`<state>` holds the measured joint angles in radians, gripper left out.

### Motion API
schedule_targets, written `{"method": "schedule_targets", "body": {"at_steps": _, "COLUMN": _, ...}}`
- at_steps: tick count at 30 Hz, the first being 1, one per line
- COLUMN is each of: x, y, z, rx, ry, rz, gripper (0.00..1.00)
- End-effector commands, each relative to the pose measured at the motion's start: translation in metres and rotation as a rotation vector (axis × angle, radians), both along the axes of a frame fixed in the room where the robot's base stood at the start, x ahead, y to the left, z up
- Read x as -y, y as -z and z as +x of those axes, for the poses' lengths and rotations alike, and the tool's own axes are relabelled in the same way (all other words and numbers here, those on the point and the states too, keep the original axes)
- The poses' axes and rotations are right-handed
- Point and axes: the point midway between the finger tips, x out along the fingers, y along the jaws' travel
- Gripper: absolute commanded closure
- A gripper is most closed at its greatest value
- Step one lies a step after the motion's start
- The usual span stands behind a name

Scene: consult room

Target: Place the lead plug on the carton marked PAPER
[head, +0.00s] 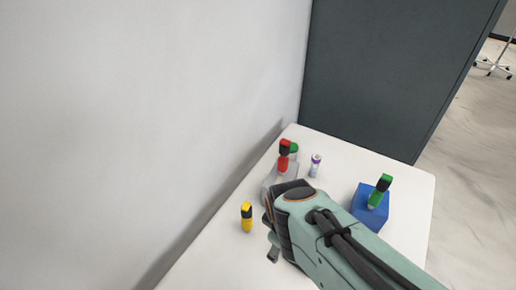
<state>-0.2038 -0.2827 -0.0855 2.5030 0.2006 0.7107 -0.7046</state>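Several coloured pieces with black parts, which look like lead plugs, stand on the white table (412,190). A red plug (283,163) is on or just in front of a grey box (270,184). A yellow plug (247,222) stands upright on the table, left of my gripper (272,236). A green plug (378,196) stands on a blue box (369,214). I cannot read PAPER on either box. My gripper points down in front of the grey box and partly hides it. Its fingers are mostly hidden by the arm, so its opening is unclear.
A pale wall (140,120) borders the left, a dark cabinet (385,75) the back. Table right of the vial is clear.

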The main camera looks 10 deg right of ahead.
Motion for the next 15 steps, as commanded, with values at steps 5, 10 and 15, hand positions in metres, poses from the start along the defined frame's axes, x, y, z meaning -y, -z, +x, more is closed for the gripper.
{"method": "schedule_targets", "body": {"at_steps": 5, "x": -0.022, "y": -0.018, "z": -0.067, "rx": -0.135, "ry": 0.407, "rz": 0.198, "gripper": 0.43}}
{"method": "schedule_targets", "body": {"at_steps": 10, "x": -0.028, "y": -0.024, "z": -0.094, "rx": -0.201, "ry": 0.553, "rz": 0.223, "gripper": 0.43}}
{"method": "schedule_targets", "body": {"at_steps": 15, "x": -0.029, "y": -0.024, "z": -0.096, "rx": -0.207, "ry": 0.566, "rz": 0.223, "gripper": 0.43}}
